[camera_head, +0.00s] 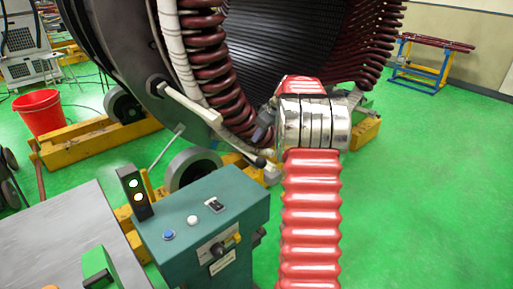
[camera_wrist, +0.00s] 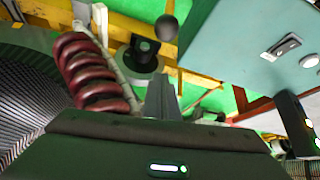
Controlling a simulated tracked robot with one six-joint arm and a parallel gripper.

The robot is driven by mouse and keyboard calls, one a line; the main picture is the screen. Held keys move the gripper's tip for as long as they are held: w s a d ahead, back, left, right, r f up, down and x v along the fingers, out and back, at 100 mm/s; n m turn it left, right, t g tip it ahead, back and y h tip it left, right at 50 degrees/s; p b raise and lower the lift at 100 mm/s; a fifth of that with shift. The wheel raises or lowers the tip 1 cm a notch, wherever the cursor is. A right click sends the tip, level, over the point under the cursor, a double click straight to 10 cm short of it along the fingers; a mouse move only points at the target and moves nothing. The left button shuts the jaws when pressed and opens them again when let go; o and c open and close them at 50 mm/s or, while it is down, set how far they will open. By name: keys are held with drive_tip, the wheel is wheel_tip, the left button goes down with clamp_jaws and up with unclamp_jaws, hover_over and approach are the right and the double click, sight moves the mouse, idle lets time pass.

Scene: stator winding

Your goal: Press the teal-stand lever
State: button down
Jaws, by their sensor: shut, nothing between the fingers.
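The teal stand (camera_head: 200,212) is a box at the lower middle of the head view, with a switch (camera_head: 214,205) and buttons on top. A dark handle (camera_head: 219,247) is on its front. A dark ball knob (camera_head: 260,162) shows beyond the stand, below my gripper; I cannot tell what it is fixed to. In the wrist view the stand's top (camera_wrist: 250,25) is at upper right, and a dark ball knob (camera_wrist: 167,28) is at upper middle. My gripper (camera_wrist: 160,95) is shut and empty, apart from the stand. In the head view my wrist partly hides it (camera_head: 264,130).
The large stator (camera_head: 120,45) with dark red coils (camera_head: 215,70) stands close beside my gripper. A signal light post (camera_head: 135,192) rises at the stand's left corner. A red bucket (camera_head: 41,112) is at far left.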

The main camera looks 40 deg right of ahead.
drive_tip(key=shift+w+f, duration=0.15)
drive_tip(key=shift+f, duration=1.35)
drive_tip(key=shift+w+f, duration=0.2)
drive_tip(key=shift+f, duration=1.35)
drive_tip(key=shift+w+f, duration=0.15)
drive_tip(key=shift+f, duration=1.35)
